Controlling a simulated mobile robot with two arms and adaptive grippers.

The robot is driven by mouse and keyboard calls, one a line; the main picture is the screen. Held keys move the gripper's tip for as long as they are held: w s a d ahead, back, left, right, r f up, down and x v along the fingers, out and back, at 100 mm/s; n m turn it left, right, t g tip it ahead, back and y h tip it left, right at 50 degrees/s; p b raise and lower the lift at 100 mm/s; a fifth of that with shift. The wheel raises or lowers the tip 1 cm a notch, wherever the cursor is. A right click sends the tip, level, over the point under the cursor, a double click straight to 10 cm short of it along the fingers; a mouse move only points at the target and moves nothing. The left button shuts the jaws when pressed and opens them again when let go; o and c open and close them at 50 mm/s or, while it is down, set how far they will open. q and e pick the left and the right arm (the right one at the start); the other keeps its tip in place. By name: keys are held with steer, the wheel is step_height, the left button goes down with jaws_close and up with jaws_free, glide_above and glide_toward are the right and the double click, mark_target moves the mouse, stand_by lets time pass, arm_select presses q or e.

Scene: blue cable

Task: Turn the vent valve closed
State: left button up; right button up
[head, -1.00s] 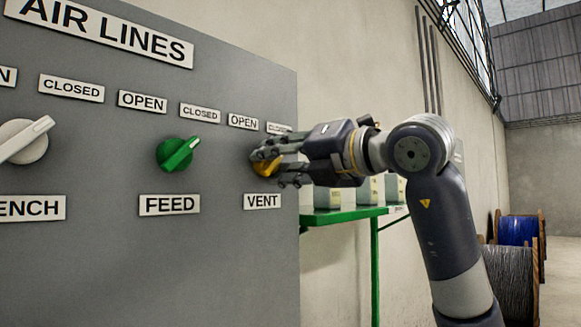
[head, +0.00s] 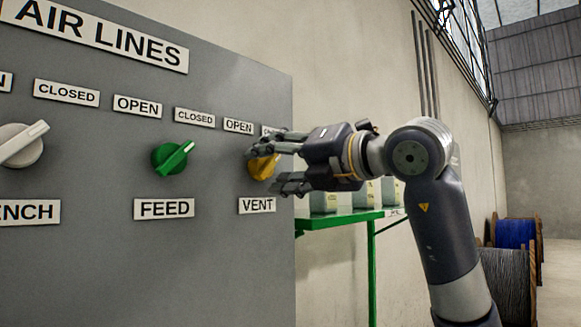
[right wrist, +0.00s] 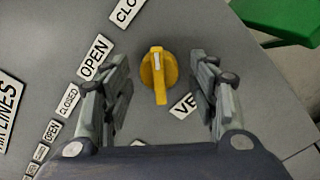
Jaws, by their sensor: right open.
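The vent valve is a yellow knob (head: 262,167) on the grey panel, above the VENT label (head: 257,205). My right gripper (head: 274,166) is open in front of it. In the right wrist view, the knob (right wrist: 158,78) sits between the two spread fingers (right wrist: 160,95), with a gap on each side. Its raised handle runs nearly up and down in that picture. The white mark on it is at the upper end, towards the CLOSED label (right wrist: 125,9) more than the OPEN label (right wrist: 95,57). In the head view the fingers partly hide the knob and its CLOSED label. My left gripper is out of view.
The green feed knob (head: 173,157) and a white knob (head: 22,145) are farther left on the panel. A green shelf (head: 340,219) with boxes stands beyond the panel's right edge. Cable reels (head: 513,250) stand on the floor at far right.

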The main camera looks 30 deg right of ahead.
steer(key=v, duration=1.2)
steer(key=shift+s+d, duration=0.15)
